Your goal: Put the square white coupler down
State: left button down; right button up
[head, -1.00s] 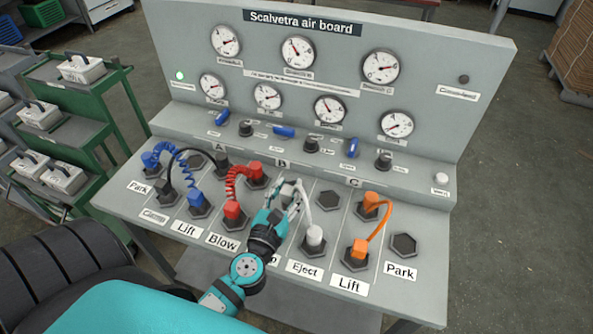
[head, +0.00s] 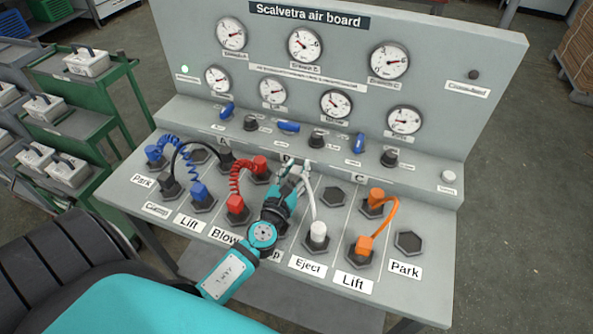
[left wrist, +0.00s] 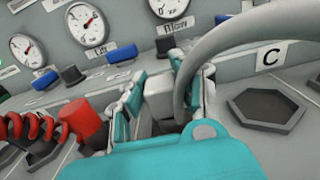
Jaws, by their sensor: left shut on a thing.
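My left gripper (head: 298,172) is shut on the square white coupler, over the middle of the board near label B. In the left wrist view the pale coupler (left wrist: 159,97) sits between the fingers (left wrist: 160,100). Its white hose (head: 311,205) runs to a white plug (head: 318,236) standing in the socket above the Eject label. My gripper and arm hide the sockets beneath them, so I cannot tell whether the held coupler touches the board. My right gripper is not in view.
An empty hexagonal socket (head: 333,197) lies right of the hose; another (head: 408,242) is above the right Park label. A red coiled hose (head: 238,178) stands close on the left, an orange hose (head: 392,218) on the right.

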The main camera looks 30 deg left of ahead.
pick_arm(q)
jog(key=shift+f, duration=0.1)
jog(key=c, duration=1)
grip_release()
jog(key=shift+r, duration=0.25)
jog(key=b+v, duration=0.1)
jog(key=v, duration=0.4)
jog(key=b+v, duration=0.2)
jog(key=v, duration=0.3)
jog(key=shift+s+d+f, duration=0.15)
jog(key=shift+s+f, duration=0.1)
jog(key=shift+s, duration=0.1)
jog(key=shift+s+d+r, duration=0.15)
jog(key=shift+s, duration=0.5)
